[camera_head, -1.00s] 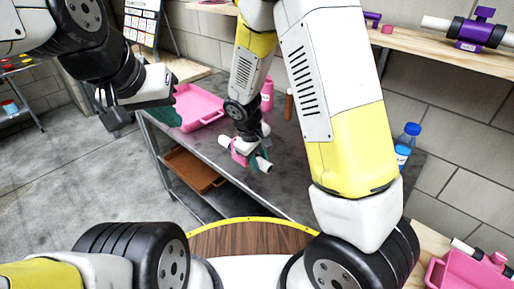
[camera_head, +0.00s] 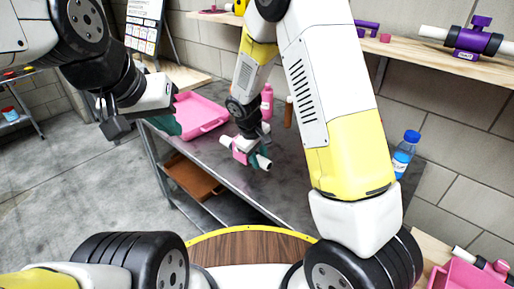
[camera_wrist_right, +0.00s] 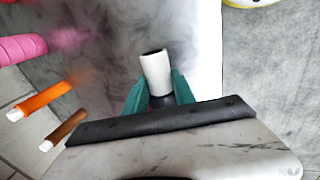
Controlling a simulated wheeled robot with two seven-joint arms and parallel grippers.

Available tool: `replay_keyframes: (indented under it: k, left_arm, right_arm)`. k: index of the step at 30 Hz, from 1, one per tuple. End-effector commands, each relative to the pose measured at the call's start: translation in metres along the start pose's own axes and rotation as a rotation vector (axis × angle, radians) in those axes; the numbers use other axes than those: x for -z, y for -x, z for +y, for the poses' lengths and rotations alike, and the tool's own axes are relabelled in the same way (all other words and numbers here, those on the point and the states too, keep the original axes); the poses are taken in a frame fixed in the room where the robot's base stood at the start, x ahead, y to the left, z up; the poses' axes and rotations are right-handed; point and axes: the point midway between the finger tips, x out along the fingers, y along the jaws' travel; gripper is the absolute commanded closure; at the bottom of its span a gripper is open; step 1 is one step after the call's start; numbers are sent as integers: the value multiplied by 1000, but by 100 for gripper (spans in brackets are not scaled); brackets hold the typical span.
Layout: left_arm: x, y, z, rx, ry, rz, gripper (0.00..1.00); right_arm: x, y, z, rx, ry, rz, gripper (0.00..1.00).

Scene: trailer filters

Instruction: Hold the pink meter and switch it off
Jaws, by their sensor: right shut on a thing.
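The pink meter (camera_head: 240,153), with white pipe ends, is at the table in the head view. My right gripper (camera_head: 254,149) is shut on it with teal fingers. In the right wrist view a white pipe end (camera_wrist_right: 155,72) stands up between the teal fingers (camera_wrist_right: 158,92); the pink body is hidden there. I cannot tell whether the meter touches the table or how its switch stands. My left gripper (camera_head: 168,124) is at the left, apart from the meter, near the pink tray. Its fingers are mostly hidden behind its wrist.
The grey table (camera_head: 285,185) holds a pink tray (camera_head: 203,117) and a pink bottle (camera_head: 267,102). A brown tray (camera_head: 190,177) lies on its lower shelf. A blue bottle (camera_head: 405,152) stands at right. A purple meter (camera_head: 470,40) is on the wooden shelf (camera_head: 430,52).

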Motion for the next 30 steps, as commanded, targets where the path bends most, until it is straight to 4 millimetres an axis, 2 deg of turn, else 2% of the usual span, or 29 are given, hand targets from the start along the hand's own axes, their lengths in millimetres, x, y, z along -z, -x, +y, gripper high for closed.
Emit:
replay_keyframes:
  k: [30]
  left_arm:
    - [0,0,0,0,0,0,100]
  right_arm:
    - [33,-10,38,0,-2,0,100]
